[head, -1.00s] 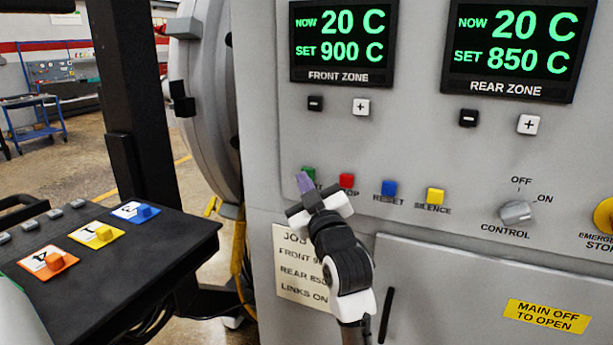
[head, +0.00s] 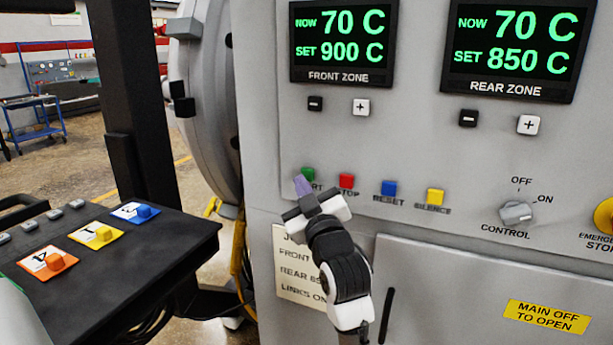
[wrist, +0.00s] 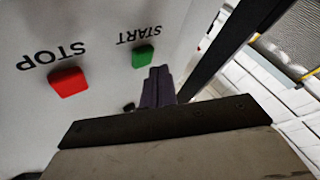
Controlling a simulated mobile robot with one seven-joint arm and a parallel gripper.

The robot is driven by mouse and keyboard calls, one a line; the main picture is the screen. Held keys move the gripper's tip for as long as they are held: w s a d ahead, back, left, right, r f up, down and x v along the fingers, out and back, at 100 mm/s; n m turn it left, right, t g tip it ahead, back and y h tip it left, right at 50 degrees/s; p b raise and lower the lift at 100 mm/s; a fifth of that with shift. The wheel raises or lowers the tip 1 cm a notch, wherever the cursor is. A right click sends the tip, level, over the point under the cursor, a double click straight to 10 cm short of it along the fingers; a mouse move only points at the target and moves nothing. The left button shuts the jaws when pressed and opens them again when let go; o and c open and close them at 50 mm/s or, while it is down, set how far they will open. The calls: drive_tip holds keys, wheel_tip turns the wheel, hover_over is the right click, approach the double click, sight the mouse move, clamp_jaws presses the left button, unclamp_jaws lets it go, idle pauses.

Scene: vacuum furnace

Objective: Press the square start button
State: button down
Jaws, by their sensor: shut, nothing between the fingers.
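The green square start button (head: 308,173) is on the grey furnace panel, left of the red stop button (head: 346,181). In the wrist view the green button (wrist: 142,56) shows beside the word START, and the red button (wrist: 69,82) by STOP. My gripper (head: 302,186) is shut and empty, its purple fingertips just below and left of the green button, covering part of its label. In the wrist view the shut fingers (wrist: 158,86) end close to the green button with a small gap in the picture.
A blue reset button (head: 389,188), a yellow silence button (head: 435,196) and a control knob (head: 516,212) are farther right. Displays above read 70 C in the front zone (head: 343,43) and rear zone (head: 515,48). A black console (head: 150,250) stands at left.

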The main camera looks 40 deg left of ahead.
drive_tip(key=shift+s+d, duration=0.2)
drive_tip(key=shift+s, duration=0.6)
drive_tip(key=shift+s+d, duration=0.2)
drive_tip(key=shift+s, duration=0.65)
drive_tip(key=shift+s+d, duration=0.2)
drive_tip(key=shift+s, duration=0.6)
